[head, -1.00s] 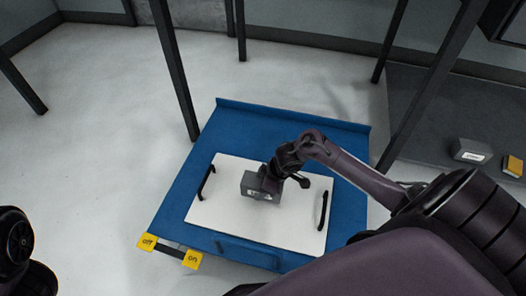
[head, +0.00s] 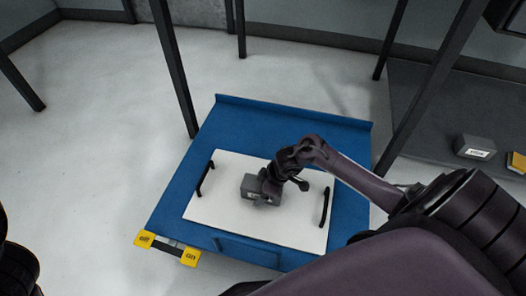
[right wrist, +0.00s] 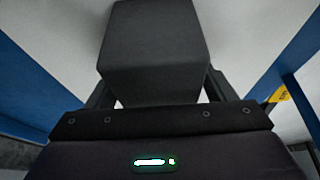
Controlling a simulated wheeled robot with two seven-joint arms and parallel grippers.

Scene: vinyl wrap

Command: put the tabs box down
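The tabs box (head: 250,185), a small dark grey box with a pale label, is at the white board (head: 225,215) with black handles. My right gripper (head: 270,188) is at its right side. In the right wrist view the grey box (right wrist: 155,50) fills the space between the fingers (right wrist: 160,95), which lie along its two sides. Whether its underside touches the board is hard to tell. Only a dark part of my left arm shows at the left edge; its gripper is not seen.
The board lies on a blue surface (head: 245,120) with a raised far edge. Yellow "off" (head: 145,239) and "on" (head: 190,257) tags sit at its front left. Another grey box (head: 474,147) and a yellow item (head: 517,162) are on a dark surface at right. Dark posts stand around.

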